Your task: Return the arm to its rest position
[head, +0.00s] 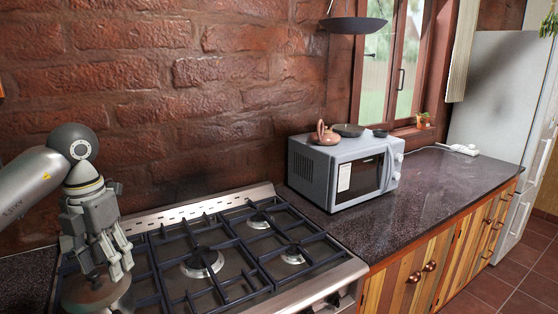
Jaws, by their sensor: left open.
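My left arm comes in from the left edge. Its grey gripper (110,264) points down above the left side of the gas stove. The gripper is open, with nothing seen between its fingers. A round, brownish metal vessel (98,297) stands at the lower left, just below the fingers. The gripper overlaps its top in the picture, and I cannot tell whether they touch. My right gripper is not in view.
The gas stove (232,252) has black grates. A grey microwave (342,172) stands on the dark counter (430,190), with a copper kettle (324,133) and dark pans on top. A dark pan (352,25) hangs above. A fridge (495,100) stands right. The counter's middle is clear.

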